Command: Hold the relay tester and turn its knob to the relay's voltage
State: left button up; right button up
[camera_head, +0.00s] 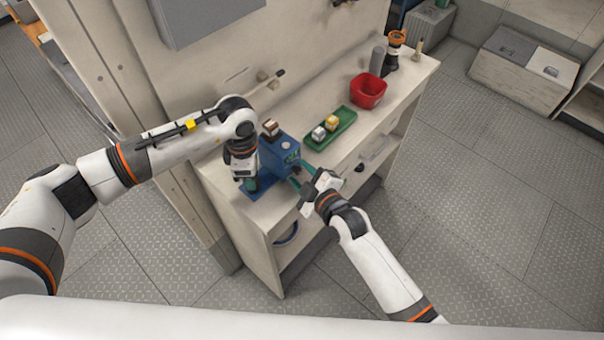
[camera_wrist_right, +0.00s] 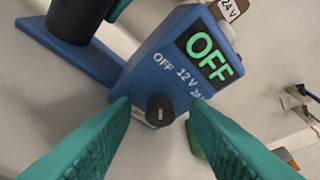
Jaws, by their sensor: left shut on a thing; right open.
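The blue relay tester (camera_head: 284,157) stands on the near end of the counter. In the right wrist view its screen (camera_wrist_right: 208,50) reads OFF in green, above panel marks OFF, 12 V and a partly hidden 24. A brown-and-white relay (camera_wrist_right: 232,10) labelled 24 V sits at its top; it also shows in the head view (camera_head: 270,128). My left gripper (camera_head: 250,184) is shut on the tester at its left side; the exact grip is mostly hidden. My right gripper (camera_wrist_right: 157,109) is open, its teal fingertips on either side of the black knob (camera_wrist_right: 160,108).
A green tray (camera_head: 345,128) with a white and a yellow relay-like block lies beyond the tester. A red bin (camera_head: 368,90), a grey cylinder (camera_head: 377,60) and an orange-topped black item (camera_head: 392,55) stand farther along. The floor right of the counter is clear.

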grip_shut()
dwell(0.3)
jog(key=m+g, duration=0.2)
jog(key=m, duration=0.1)
jog(key=shift+w+d+r+y, duration=0.15)
jog(key=shift+y, duration=0.25)
jog(key=m+g+y, duration=0.1)
jog(key=m, duration=0.2)
jog(key=shift+w+d+g, duration=0.1)
jog(key=shift+w+g, duration=0.05)
jog(key=shift+g, duration=0.25)
jog(key=m, duration=0.1)
jog(key=m+g+y, duration=0.1)
jog(key=m, duration=0.1)
jog(key=shift+w+d+g+y, duration=0.15)
jog(key=shift+g+y, duration=0.15)
jog(key=shift+w+f+m+g+y, duration=0.15)
jog(key=shift+m+g+y, duration=0.35)
jog(key=shift+m+y, duration=0.75)
jog(key=shift+d+m+h, duration=0.1)
jog(key=shift+m+h, duration=0.25)
jog(key=shift+m, duration=0.2)
